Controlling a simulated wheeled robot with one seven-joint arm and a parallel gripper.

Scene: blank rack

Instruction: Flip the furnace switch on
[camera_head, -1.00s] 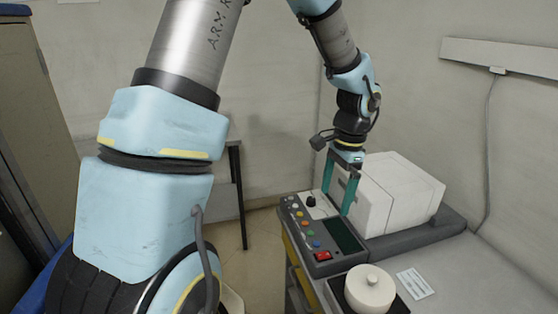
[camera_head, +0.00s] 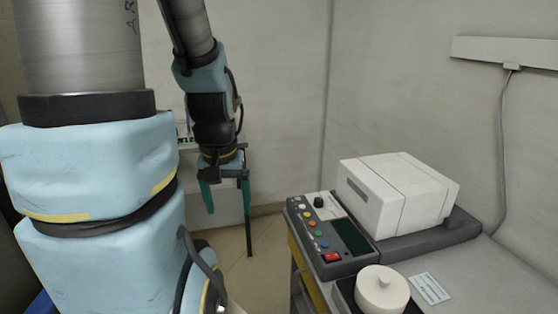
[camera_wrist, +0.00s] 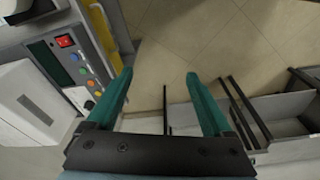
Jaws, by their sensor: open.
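The furnace is a white box (camera_head: 400,200) on a dark grey base with a control panel (camera_head: 350,236) at its left end. The panel carries a red rocker switch (camera_head: 332,258) at its near edge, several coloured buttons, a black knob (camera_head: 319,200) and a dark screen. In the wrist view the red switch (camera_wrist: 65,41) shows at the upper left, beside the screen. I cannot tell which way the switch is set. My gripper (camera_head: 230,205) is open and empty, left of the panel and apart from it, with teal fingers pointing down; the fingers also show in the wrist view (camera_wrist: 155,88).
A yellow bar (camera_wrist: 106,38) runs along the bench front. Bare tiled floor (camera_wrist: 190,35) lies below my gripper.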

